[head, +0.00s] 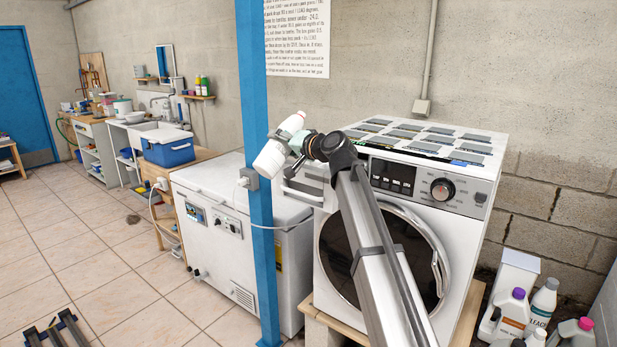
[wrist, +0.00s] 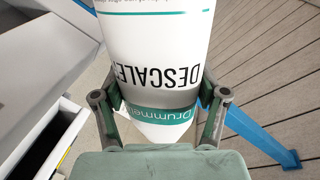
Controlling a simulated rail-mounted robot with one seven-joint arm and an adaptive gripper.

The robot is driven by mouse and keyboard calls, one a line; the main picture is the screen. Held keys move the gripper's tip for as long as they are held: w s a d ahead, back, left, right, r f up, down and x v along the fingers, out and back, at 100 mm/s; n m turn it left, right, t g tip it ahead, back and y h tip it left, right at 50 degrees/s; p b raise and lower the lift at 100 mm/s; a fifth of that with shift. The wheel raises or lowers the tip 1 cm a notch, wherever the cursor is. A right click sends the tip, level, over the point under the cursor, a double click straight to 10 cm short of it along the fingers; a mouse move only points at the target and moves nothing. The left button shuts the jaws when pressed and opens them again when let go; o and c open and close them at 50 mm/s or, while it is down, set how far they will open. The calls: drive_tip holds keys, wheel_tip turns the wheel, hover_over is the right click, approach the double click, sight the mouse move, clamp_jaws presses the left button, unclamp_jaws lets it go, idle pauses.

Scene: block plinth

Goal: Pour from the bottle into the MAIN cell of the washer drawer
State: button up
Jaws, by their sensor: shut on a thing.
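The white bottle (head: 271,158) is held in the air in front of the washer, beside the blue post. It is tilted, with its narrower end and small reddish tip up to the right. In the wrist view the bottle (wrist: 155,50) shows a "DESCALER" label, upside down, with a teal band. My gripper (head: 297,143) is shut on it, a finger on either side in the wrist view (wrist: 160,108). The washer (head: 465,200) has its white drawer (head: 306,190) pulled out at upper left, below the bottle. The drawer's cells, including MAIN, cannot be made out.
The blue post (head: 260,220) stands close left of the bottle. A white chest freezer (head: 225,235) is behind the post. Flat panels (head: 425,136) cover the washer's top. Several jugs and bottles, including a bleach bottle (head: 543,303), stand on the floor at right. Open tiled floor lies at left.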

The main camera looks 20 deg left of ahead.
sight(286, 124)
drive_tip(key=r+n+b, duration=0.1)
drive_tip(key=b, duration=0.1)
drive_tip(key=w+r+n+b, duration=0.1)
drive_tip(key=b, duration=0.1)
drive_tip(key=shift+w+d+r+n+t+b, duration=0.2)
drive_tip(key=shift+r+n+t+b, duration=0.1)
drive_tip(key=shift+r+n, duration=0.1)
wheel_tip(286, 124, up, 4)
drive_tip(key=n+b, duration=0.1)
drive_tip(key=b, duration=0.1)
drive_tip(key=n+b, duration=0.2)
drive_tip(key=shift+f+t+y+b, duration=0.2)
drive_tip(key=shift+t+y+b, duration=0.1)
drive_tip(key=shift+b, duration=0.05)
drive_tip(key=f+n+b, duration=0.1)
drive_tip(key=b, duration=0.2)
drive_tip(key=shift+n+b, duration=0.3)
drive_tip(key=shift+b, duration=0.05)
drive_tip(key=n+b, duration=0.1)
drive_tip(key=b, duration=0.2)
drive_tip(key=shift+w+t, duration=0.1)
drive_tip(key=shift+t, duration=0.2)
drive_tip(key=shift+n, duration=0.3)
drive_tip(key=shift+r, duration=0.15)
